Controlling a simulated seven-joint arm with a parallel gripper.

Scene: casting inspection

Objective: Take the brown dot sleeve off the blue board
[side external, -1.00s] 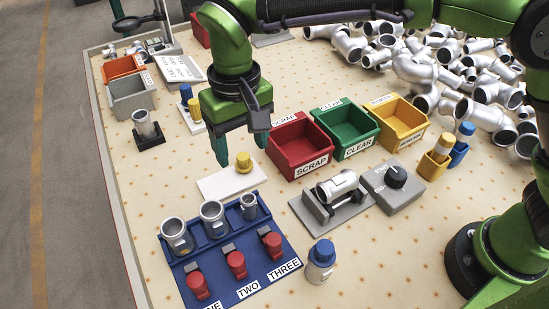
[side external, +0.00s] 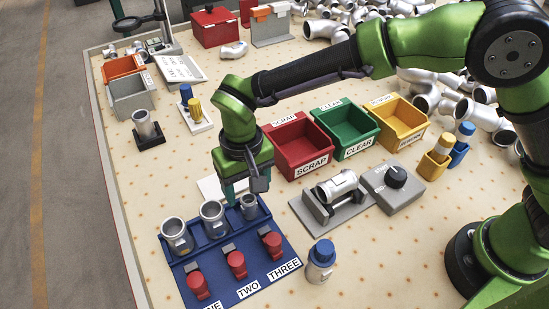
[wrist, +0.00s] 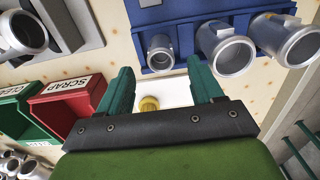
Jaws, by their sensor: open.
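The blue board (side external: 222,288) holds three grey metal sleeves upright in a row: the ONE sleeve (side external: 177,236), the TWO sleeve (side external: 213,218) and the smaller THREE sleeve (side external: 249,206). I cannot make out a brown dot on any of them. A red clamp-like piece stands in front of each. My gripper (side external: 236,190) is beside the THREE sleeve, at the board's back right. In the wrist view my open fingers (wrist: 160,72) are empty, with the small sleeve (wrist: 160,53) ahead between their tips, apart from them.
A white pad (side external: 210,187) with a yellow knob (wrist: 149,104) lies behind the board; my gripper hides the knob in the side view. Red SCRAP (side external: 300,165), green CLEAR (side external: 358,149) and yellow bins stand right. A grey stand with a pipe fitting (side external: 337,186) and a blue-capped bottle (side external: 320,262) are near.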

